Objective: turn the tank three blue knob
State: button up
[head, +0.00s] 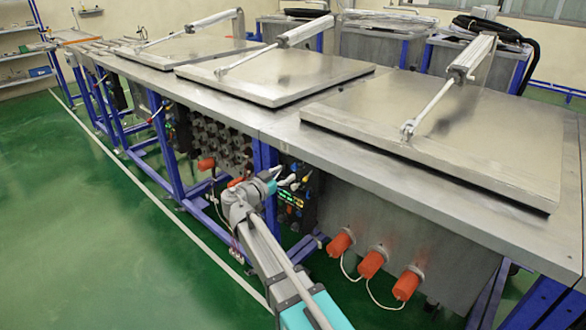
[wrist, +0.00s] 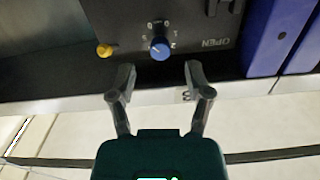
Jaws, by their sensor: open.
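A blue knob (wrist: 159,48) with a pale pointer mark sits on a dark control panel (wrist: 128,22), with small dial marks around it. My gripper (wrist: 160,76) is open and empty, its two fingers on either side of the knob's line in the wrist view. The fingertips appear just short of the knob, apart from it. In the head view my gripper (head: 281,172) is at the dark panel (head: 303,203) under the table edge. The knob is too small or hidden to make out there. No full tank number is readable.
Orange capped fittings (head: 371,264) stick out from the tank front. Closed metal lids (head: 440,135) lie above. Green floor (head: 90,240) is clear at left.

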aim_at(293, 168)
jog(key=shift+x, duration=2.4)
grip_shut()
